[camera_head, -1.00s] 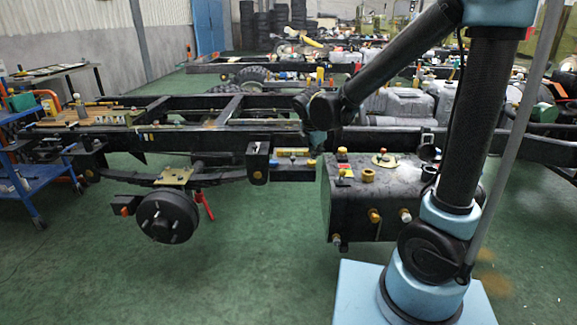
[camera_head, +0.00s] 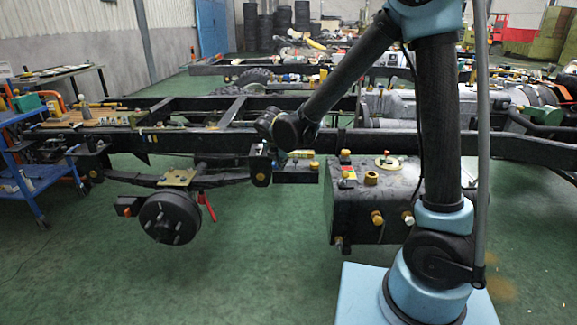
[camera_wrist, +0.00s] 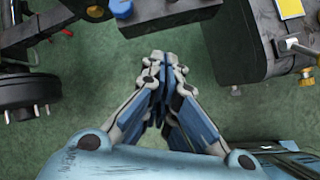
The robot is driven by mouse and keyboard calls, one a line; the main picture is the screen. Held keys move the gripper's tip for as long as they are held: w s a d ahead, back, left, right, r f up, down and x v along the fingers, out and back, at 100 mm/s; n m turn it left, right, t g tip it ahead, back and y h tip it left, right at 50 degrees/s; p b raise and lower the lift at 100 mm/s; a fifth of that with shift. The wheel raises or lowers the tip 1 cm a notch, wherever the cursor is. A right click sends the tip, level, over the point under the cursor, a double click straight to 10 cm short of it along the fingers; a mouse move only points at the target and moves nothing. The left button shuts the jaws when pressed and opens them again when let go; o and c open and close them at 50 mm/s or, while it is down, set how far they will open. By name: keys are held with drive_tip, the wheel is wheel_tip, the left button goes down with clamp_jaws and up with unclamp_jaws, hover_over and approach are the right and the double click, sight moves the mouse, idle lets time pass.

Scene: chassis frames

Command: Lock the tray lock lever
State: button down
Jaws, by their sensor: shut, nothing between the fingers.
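My gripper (camera_wrist: 164,62) is shut and empty in the wrist view, over the green floor. A dark bracket (camera_wrist: 172,14) with a blue knob (camera_wrist: 122,8) lies just beyond the fingertips, apart from them in the picture. In the head view a small dark tray-like shelf (camera_head: 296,176) sits between the spring and the tank, beside the end of my arm. I cannot make out the tray lock lever for sure or tell its position. My fingers cannot be made out in the head view.
A black tank (camera_head: 372,212) with brass fittings stands right of the shelf; it also shows in the wrist view (camera_wrist: 232,45). A wheel hub (camera_head: 168,217) hangs at left. The long chassis rail (camera_head: 220,142) runs behind. A blue cart (camera_head: 35,175) stands far left. The front floor is open.

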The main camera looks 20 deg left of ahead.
sight(296, 163)
drive_tip(key=w+f, duration=0.6)
drive_tip(key=w, duration=0.3)
drive_tip(key=shift+d+f, duration=0.25)
drive_tip(key=shift+d, duration=0.1)
drive_tip(key=shift+a+r, duration=0.1)
drive_tip(key=shift+a, duration=0.05)
idle(0.3)
